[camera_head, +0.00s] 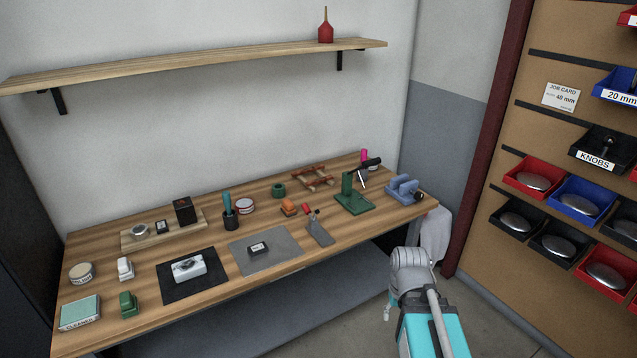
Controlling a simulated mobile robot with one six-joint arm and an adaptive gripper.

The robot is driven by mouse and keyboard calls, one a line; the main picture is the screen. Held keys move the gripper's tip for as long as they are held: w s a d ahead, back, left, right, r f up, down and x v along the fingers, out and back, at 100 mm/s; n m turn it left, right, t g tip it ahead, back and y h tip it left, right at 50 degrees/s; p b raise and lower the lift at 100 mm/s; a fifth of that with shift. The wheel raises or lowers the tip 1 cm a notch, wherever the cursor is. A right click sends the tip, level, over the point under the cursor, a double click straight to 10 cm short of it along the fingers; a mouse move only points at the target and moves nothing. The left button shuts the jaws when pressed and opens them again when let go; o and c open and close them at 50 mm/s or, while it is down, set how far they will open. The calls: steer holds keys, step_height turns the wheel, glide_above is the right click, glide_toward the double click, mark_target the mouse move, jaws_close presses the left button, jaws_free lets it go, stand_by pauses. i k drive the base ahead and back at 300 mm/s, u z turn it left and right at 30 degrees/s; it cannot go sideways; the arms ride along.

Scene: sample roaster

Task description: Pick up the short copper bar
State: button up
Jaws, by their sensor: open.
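Several reddish-brown, copper-coloured bars (312,177) lie in a small crossed group or rack near the back of the wooden workbench (215,275), right of centre. They are too small in this view to tell which is the short copper bar. My grey and teal arm (412,272) stands on the floor side, in front of the bench's right end. Its gripper cannot be made out, and the arm is well apart from the bars.
A green ring (278,190) sits left of the bars, and a green stand (352,198) and blue vise (403,190) right. A shelf (200,68) hangs above; a bin wall (570,130) stands right.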

mark_target(324, 178)
steer(key=z, duration=0.1)
steer(key=i, duration=1)
steer(key=u, duration=0.05)
